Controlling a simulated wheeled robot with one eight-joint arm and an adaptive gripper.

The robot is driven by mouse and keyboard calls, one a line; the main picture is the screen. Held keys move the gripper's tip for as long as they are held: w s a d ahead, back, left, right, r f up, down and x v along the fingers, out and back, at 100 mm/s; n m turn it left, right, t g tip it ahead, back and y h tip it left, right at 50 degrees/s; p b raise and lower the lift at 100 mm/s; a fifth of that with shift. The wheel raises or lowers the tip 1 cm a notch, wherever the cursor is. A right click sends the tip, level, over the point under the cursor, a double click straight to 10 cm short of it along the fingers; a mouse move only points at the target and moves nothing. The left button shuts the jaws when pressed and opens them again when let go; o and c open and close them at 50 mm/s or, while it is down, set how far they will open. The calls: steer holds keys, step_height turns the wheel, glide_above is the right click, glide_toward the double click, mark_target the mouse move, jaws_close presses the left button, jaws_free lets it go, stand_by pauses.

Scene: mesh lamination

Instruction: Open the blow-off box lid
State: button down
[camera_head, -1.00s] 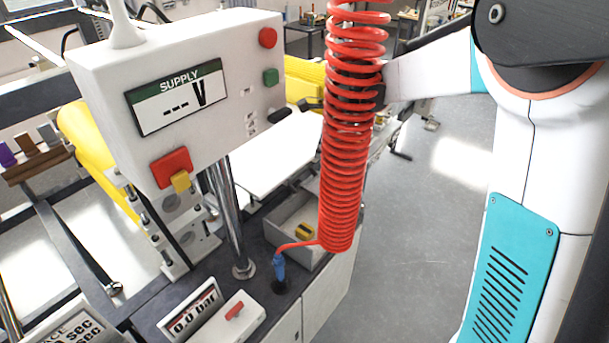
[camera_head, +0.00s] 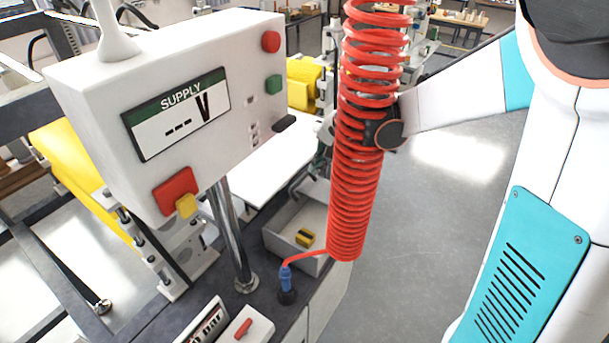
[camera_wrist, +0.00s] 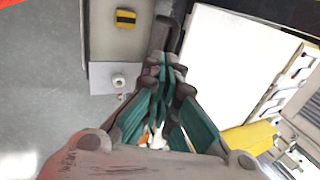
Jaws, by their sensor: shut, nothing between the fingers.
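A grey open-topped box (camera_head: 276,240) stands at the bench's right end, with a small yellow-and-black block (camera_head: 304,238) inside. I cannot tell for certain whether this is the blow-off box, and no lid can be made out clearly. In the wrist view the block (camera_wrist: 125,19) shows at the upper left, above a pale plate with a round knob (camera_wrist: 119,81). My gripper (camera_wrist: 166,62) is shut and empty, its teal fingers pointing toward a dark bar-like part beside the box. In the head view the gripper (camera_head: 318,167) is partly hidden behind the red coil, above the box's far side.
The red coiled hose (camera_head: 357,190) hangs in front of my arm and ends at a blue fitting (camera_head: 286,279). The control panel (camera_head: 210,150) on its metal post stands left of the box. A white plate (camera_head: 262,165) lies behind. Open floor (camera_head: 425,230) is to the right.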

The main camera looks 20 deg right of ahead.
mark_target(299, 182)
steer(key=x, duration=0.9)
steer(key=shift+w+a+f+b, duration=0.1)
steer(key=shift+w+f+b, duration=0.1)
steer(key=shift+f+b, duration=0.15)
steer(key=shift+a+r, duration=0.1)
steer(key=shift+w+a+r, duration=0.65)
steer(key=shift+w+a, duration=0.2)
steer(key=shift+w, duration=0.15)
steer(key=shift+w+a, duration=0.2)
steer(key=shift+w, duration=0.1)
steer(key=shift+d+r, duration=0.1)
steer(key=shift+r, duration=0.15)
